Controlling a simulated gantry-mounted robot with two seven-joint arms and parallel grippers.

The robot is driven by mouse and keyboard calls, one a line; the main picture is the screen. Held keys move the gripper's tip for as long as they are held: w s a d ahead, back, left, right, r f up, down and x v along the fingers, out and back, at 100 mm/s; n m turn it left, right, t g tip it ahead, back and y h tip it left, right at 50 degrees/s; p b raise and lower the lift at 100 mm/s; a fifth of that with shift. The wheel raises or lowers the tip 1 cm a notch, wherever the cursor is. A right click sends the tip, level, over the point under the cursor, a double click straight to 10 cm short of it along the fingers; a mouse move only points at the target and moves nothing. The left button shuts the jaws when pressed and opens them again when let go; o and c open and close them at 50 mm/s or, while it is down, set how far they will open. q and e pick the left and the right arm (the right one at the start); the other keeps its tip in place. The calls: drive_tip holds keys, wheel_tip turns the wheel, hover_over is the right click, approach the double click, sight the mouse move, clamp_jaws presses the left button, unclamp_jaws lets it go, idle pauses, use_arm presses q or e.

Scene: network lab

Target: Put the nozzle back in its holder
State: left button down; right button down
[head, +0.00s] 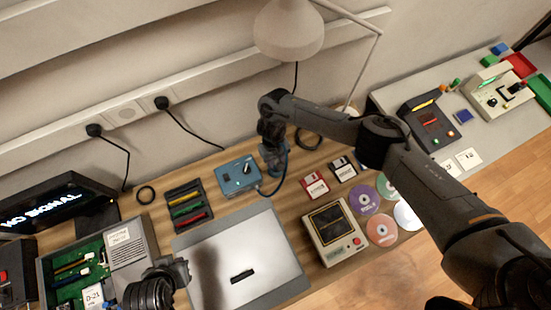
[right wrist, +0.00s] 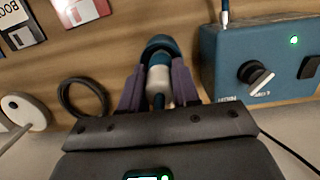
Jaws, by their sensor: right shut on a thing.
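My right gripper (head: 273,148) is beside the right end of the blue control box (head: 239,177). In the right wrist view its two purple-grey fingers (right wrist: 158,82) are shut on the nozzle (right wrist: 158,88), a pale and blue cylinder lying between them. A dark blue rounded piece (right wrist: 159,45) surrounds the nozzle's far end; it looks like the holder, but I cannot tell how deep the nozzle sits in it. A dark cable runs from the box towards the nozzle. My left gripper (head: 176,272) is at the lower left of the head view, and its fingers are not clear.
The blue box also shows close by in the right wrist view (right wrist: 262,62). A black cable ring (right wrist: 84,98) and floppy disks (right wrist: 80,10) lie on the other side. A grey mat (head: 215,240), a beige device (head: 333,232) and several discs are nearer the front. A lamp (head: 289,32) stands behind.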

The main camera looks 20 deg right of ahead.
idle(0.6)
drive_tip(key=shift+f, duration=0.45)
idle(0.4)
drive_tip(key=c, duration=0.7)
unclamp_jaws()
drive_tip(key=shift+c, duration=0.2)
drive_tip(key=shift+o, duration=0.3)
drive_tip(key=shift+o, duration=0.9)
drive_tip(key=shift+r, duration=0.1)
